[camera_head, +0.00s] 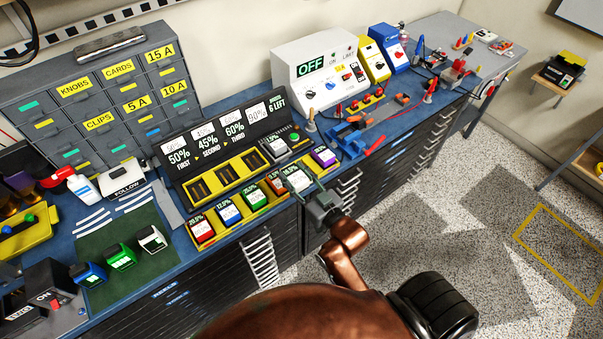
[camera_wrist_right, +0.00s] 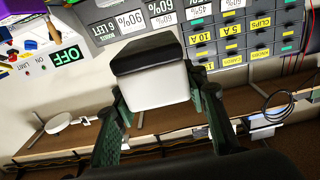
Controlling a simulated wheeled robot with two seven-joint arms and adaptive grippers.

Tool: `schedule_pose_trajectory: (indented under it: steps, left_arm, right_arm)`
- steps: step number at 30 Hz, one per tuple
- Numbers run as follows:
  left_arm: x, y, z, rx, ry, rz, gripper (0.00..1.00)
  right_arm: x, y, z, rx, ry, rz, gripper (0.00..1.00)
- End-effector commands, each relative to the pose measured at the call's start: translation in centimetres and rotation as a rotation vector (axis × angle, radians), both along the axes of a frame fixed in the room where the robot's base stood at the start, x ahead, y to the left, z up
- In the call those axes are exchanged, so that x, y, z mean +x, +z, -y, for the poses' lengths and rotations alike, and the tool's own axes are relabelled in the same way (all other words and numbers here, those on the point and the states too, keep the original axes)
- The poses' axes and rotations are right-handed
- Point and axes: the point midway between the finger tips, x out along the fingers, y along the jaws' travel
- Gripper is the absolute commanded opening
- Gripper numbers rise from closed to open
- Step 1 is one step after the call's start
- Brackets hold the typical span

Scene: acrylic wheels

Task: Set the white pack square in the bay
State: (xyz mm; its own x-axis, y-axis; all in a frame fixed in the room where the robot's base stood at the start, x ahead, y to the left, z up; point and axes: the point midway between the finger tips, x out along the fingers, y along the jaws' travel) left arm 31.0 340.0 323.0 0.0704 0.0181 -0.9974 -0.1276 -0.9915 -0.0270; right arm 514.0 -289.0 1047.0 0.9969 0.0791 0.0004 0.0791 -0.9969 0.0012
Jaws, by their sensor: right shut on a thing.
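The white pack (camera_head: 298,180) has a white body and a dark top; it fills the middle of the right wrist view (camera_wrist_right: 157,88). My right gripper (camera_head: 312,196) is shut on it, with a green finger on each side of the pack. The pack is at the front row of the yellow rack, between the orange pack (camera_head: 277,181) and the purple pack (camera_head: 323,157). I cannot tell whether it touches the rack. Another white-topped pack (camera_head: 275,147) sits in the back row, right of the empty bays (camera_head: 225,172). My left gripper is not in view.
Red (camera_head: 202,231), blue (camera_head: 228,211) and green (camera_head: 255,196) packs stand in the front row. A percentage board (camera_head: 220,135) rises behind the back row. A green mat (camera_head: 122,245) with several packs lies left. A white OFF unit (camera_head: 318,75) stands behind.

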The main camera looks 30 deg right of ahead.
Motion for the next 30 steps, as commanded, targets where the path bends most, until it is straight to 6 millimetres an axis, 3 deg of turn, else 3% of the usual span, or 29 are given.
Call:
schedule_pose_trajectory:
  steps: [8,18,24,30]
  left_arm:
    - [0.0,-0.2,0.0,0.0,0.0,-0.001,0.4]
    - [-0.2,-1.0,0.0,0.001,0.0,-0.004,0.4]
    - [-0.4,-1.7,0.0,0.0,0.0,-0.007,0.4]
    - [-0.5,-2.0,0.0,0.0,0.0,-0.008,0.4]
  right_arm:
    - [1.3,-0.7,1.0,-0.002,0.0,0.001,0.04]
    - [7.2,-4.1,6.2,-0.002,-0.001,0.002,0.04]
    - [9.2,-7.7,7.9,0.0,-0.001,0.001,0.04]
    - [10.1,-9.0,8.6,0.001,0.0,0.002,0.04]
